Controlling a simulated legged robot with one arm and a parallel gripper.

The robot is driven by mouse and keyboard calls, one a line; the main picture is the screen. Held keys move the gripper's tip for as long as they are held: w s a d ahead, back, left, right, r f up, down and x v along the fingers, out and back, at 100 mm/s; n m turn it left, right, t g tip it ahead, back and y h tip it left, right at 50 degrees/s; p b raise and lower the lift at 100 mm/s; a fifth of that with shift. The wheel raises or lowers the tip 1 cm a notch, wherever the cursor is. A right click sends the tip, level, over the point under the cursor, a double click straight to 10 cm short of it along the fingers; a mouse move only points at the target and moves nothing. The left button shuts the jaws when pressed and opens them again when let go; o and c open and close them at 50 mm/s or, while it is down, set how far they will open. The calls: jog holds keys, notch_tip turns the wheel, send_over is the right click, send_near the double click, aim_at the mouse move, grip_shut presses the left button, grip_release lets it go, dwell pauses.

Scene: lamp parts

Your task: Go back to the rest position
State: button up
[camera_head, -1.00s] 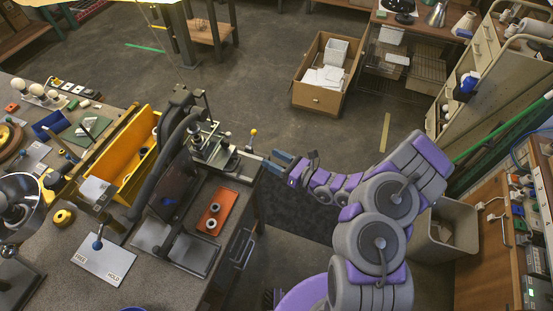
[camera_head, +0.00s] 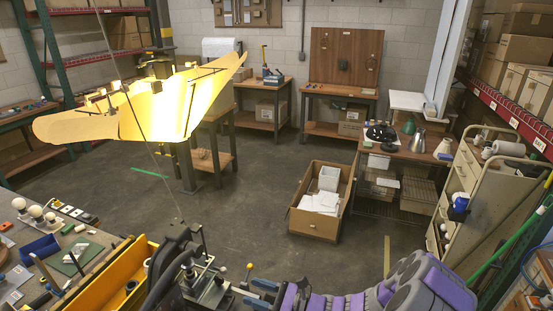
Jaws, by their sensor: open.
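My gripper (camera_head: 256,293) is at the bottom edge of the head view, with its blue fingers open and pointing left. No object shows between them. My purple and grey arm runs to the right from it, and its lower links are cut off by the frame. The fingers are just right of the metal fixture (camera_head: 205,284) on the workbench; I cannot tell the exact gap between them.
A yellow bin (camera_head: 115,280) and several white bulbs (camera_head: 35,211) are on the bench at lower left. A cardboard box (camera_head: 315,224) stands on open floor. A beige cart (camera_head: 465,185) is at right.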

jog(key=s+a+r+n+g+h, duration=0.1)
jog(key=s+r+n+g+h, duration=0.1)
jog(key=s+r+n+g, duration=0.55)
jog(key=s+a+r+n+g+h, duration=0.2)
jog(key=s+r+n+g+h, duration=0.15)
jog(key=s+r+n, duration=0.55)
jog(key=s+d+n+t+h, duration=0.2)
jog(key=s+d+h, duration=0.4)
jog(key=d, duration=0.5)
jog(key=s+d+n+t+h, duration=0.1)
jog(key=s+d+n+h, duration=0.2)
jog(key=s+d+h, duration=0.3)
jog(key=s+d, duration=0.4)
jog(key=d, duration=0.1)
jog(key=shift+s+f+t, duration=0.25)
jog(key=shift+f+t, duration=0.1)
jog(key=shift+t, duration=0.05)
jog(key=shift+h, duration=0.25)
jog(key=shift+c, duration=0.4)
